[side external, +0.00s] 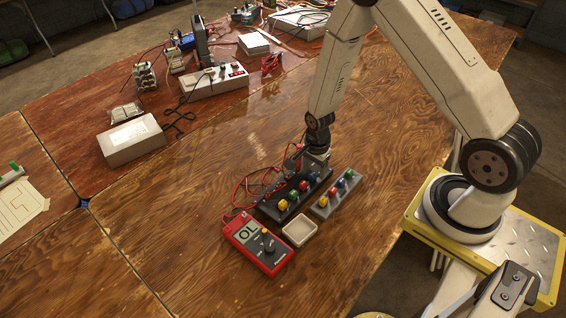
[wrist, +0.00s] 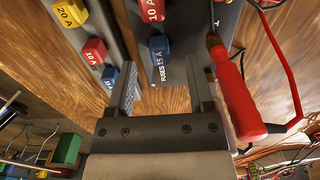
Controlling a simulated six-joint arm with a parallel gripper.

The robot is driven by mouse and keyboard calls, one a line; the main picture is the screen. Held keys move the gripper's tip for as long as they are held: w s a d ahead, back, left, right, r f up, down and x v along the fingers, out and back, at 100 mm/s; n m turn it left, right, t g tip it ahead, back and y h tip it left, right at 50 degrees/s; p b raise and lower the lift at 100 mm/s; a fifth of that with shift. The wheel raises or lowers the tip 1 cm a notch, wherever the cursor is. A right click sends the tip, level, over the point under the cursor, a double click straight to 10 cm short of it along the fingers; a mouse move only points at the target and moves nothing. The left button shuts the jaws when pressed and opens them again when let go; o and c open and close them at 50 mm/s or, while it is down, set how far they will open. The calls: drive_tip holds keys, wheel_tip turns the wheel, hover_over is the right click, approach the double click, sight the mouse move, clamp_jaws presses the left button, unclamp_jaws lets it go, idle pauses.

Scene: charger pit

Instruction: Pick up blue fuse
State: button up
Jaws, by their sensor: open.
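A blue fuse (wrist: 158,48) sits in the dark fuse block marked "FUSES 15 A" (wrist: 185,20) in the wrist view. In the side view the dark block (side external: 268,209) stands on the table with this blue fuse (side external: 313,177) at its far end. Another blue fuse (wrist: 110,78) is in the lighter grey block (wrist: 78,22), just left of my left finger; it also shows in the side view (side external: 340,183). My gripper (wrist: 160,62) is open and empty, with the dark block's blue fuse ahead between its fingertips. My gripper (side external: 318,156) hangs over the blocks' far end.
Red fuses (wrist: 93,51) and a yellow fuse (wrist: 72,13) sit close by. A red probe (wrist: 235,90) with its lead lies right of my fingers.

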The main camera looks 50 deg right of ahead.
drive_tip(key=shift+f, duration=1.1)
clamp_jaws()
